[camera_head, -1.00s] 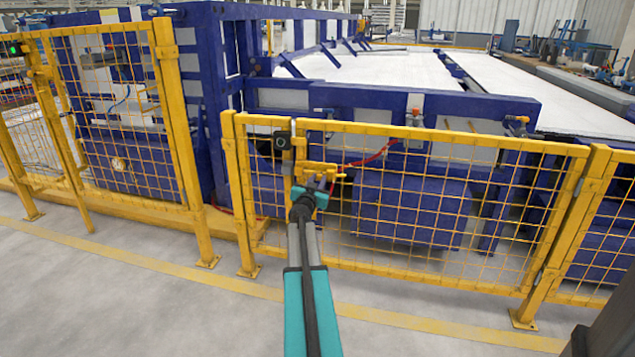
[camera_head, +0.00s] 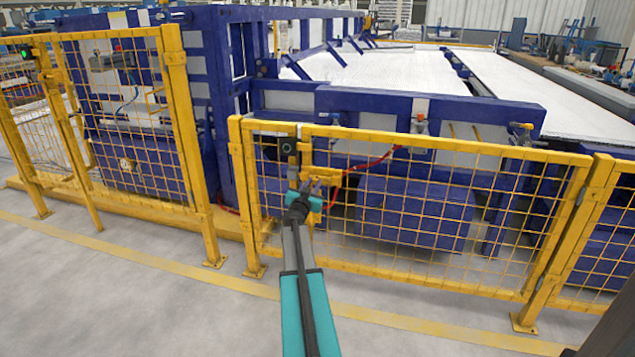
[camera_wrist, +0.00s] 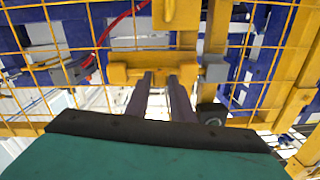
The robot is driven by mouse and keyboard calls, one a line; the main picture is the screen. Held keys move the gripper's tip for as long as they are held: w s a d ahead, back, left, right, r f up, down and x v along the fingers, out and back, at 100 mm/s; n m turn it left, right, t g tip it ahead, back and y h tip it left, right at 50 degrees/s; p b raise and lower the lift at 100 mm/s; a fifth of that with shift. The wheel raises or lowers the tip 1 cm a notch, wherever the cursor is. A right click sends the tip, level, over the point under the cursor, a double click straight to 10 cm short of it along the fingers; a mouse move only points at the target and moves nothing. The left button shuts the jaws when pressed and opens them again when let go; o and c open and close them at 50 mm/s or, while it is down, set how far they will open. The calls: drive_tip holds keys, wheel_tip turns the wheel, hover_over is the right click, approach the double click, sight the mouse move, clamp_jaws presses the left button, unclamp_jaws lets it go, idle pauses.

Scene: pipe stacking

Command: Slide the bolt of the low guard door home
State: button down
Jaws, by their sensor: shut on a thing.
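The low guard door (camera_head: 430,145) is a yellow mesh panel in the head view, standing in line with its yellow post. The yellow bolt (camera_head: 322,174) lies level near the door's upper left corner. In the wrist view the bolt (camera_wrist: 125,72) runs across, its right end close to or against a grey block (camera_wrist: 215,69); I cannot tell if they touch. My gripper (camera_head: 306,190) is at the bolt from the front. In the wrist view its two dark fingers (camera_wrist: 161,85) close on a yellow part of the bolt, mostly hidden between them.
A black box (camera_head: 288,148) sits beside the bolt by the door's left edge; a dark box also shows in the wrist view (camera_wrist: 211,116). Blue machinery (camera_head: 415,210) and a red cable (camera_head: 372,162) are behind the mesh. The floor (camera_head: 150,300) in front is clear.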

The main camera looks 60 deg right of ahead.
drive_tip(key=shift+w+a+p, duration=0.3)
drive_tip(key=shift+w+p, duration=0.6)
drive_tip(key=shift+w, duration=0.15)
drive_tip(key=c, duration=1.5)
unclamp_jaws()
drive_tip(key=shift+c, duration=0.2)
drive_tip(key=shift+a, duration=0.15)
drive_tip(key=p+v, duration=0.2)
drive_tip(key=v, duration=1.1)
drive_tip(key=shift+s+a, duration=0.25)
drive_tip(key=shift+s, duration=0.05)
